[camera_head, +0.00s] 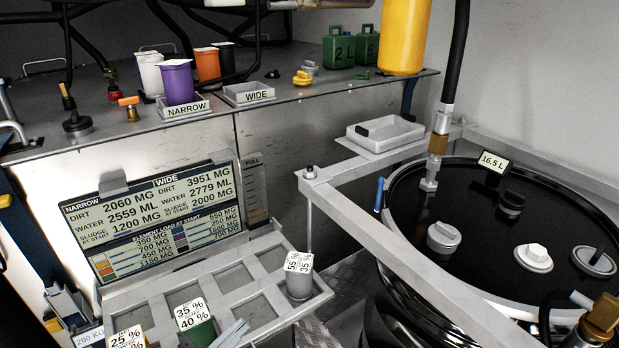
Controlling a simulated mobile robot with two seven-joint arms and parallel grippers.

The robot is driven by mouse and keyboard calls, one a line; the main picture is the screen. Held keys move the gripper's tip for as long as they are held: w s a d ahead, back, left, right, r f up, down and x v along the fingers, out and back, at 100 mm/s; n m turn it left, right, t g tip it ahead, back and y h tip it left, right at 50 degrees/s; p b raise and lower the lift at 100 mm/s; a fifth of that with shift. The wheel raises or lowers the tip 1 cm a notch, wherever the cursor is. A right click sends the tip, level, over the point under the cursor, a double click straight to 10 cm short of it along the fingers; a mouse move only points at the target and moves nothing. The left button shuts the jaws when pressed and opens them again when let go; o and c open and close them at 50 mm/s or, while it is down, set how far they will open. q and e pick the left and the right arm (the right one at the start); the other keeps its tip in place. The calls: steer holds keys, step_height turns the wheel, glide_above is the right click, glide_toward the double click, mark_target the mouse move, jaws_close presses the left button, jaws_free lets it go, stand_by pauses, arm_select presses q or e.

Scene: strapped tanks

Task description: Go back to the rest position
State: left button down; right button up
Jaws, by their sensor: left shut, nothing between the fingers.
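My left gripper (234,331) shows only as pale grey fingertips at the bottom edge. The fingers are together with nothing between them. They appear in front of the grey compartment rack (318,301), close to a green container (200,334) labelled 35 % and 40 %. I cannot tell whether they touch the rack. The rest of the left arm is out of frame. My right gripper is not in view.
The black tank lid (460,215) and its grey frame (400,250) fill the right. A grey container (299,284) stands in the rack's right end. A shelf holds a purple cup (178,84) and trays. A black hose (457,60) hangs above the lid.

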arm_select(q)
steer(key=s+a+f+n+g+y, duration=0.2)
steer(key=s+a+f+n+y, duration=0.2)
steer(key=s+f+n, duration=0.1)
steer(key=s+a+f+n+g+y, duration=0.2)
steer(key=s+a+f+n+y, duration=0.1)
steer(key=s+f, duration=0.4)
step_height(320, 180, down, 3)
steer(key=shift+s+a+n+y, duration=0.35)
steer(key=shift+n+y, duration=0.45)
steer(key=shift+n, duration=0.3)
steer(key=shift+w, duration=0.1)
stand_by(3.2)
